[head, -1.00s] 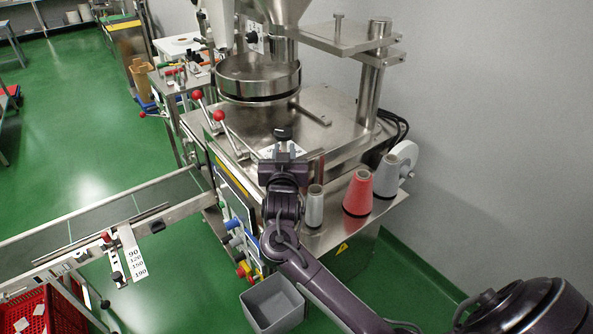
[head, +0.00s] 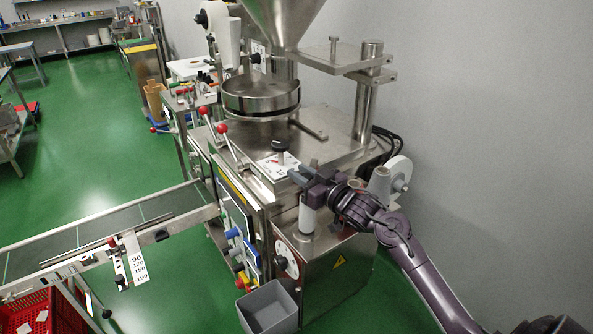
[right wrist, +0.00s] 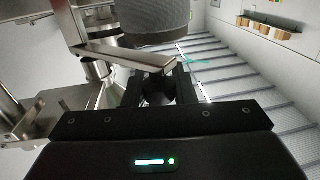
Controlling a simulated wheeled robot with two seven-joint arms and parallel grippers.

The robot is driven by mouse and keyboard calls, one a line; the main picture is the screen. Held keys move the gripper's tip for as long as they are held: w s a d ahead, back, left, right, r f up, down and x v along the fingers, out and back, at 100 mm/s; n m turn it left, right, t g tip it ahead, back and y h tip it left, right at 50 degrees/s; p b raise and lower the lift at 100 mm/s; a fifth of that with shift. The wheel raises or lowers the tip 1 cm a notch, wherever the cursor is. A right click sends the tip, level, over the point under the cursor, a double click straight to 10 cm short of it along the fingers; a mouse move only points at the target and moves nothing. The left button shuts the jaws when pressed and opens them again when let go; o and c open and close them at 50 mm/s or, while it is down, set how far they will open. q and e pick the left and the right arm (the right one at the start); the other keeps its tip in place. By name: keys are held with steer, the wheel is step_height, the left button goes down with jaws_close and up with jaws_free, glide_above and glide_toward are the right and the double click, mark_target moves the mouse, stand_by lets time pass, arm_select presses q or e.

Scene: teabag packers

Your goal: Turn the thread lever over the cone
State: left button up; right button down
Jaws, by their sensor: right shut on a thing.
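My right gripper (head: 300,177) reaches in from the right in the head view, over the near grey-white cone (head: 308,220) at the machine's front corner. In the right wrist view its jaws (right wrist: 160,85) are shut on the end of the thread lever (right wrist: 130,55), a flat metal bar coming in from the left. A grey round body with a dark rim (right wrist: 155,30) shows just above the bar. In the head view the lever is too small and too covered by the gripper to make out. My left gripper is not in view.
A black knob (head: 280,144) and a white card (head: 275,164) lie just beyond the gripper. Two red-balled levers (head: 222,128) stand left. A grey bin (head: 268,308) and the conveyor (head: 100,230) are below left.

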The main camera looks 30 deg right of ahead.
steer(key=shift+s+d+r+y, duration=0.15)
steer(key=shift+d+r+y, duration=0.05)
steer(key=shift+d+y, duration=0.1)
steer(key=c, duration=1.2)
jaws_free()
steer(key=shift+f, duration=0.1)
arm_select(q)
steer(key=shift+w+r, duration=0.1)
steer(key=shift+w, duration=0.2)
arm_select(e)
steer(key=shift+f, duration=0.1)
steer(key=shift+s, duration=0.2)
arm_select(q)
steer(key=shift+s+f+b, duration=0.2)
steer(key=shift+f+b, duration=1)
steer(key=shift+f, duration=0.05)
arm_select(e)
steer(key=shift+v, duration=3.7)
steer(key=shift+w+d, duration=0.1)
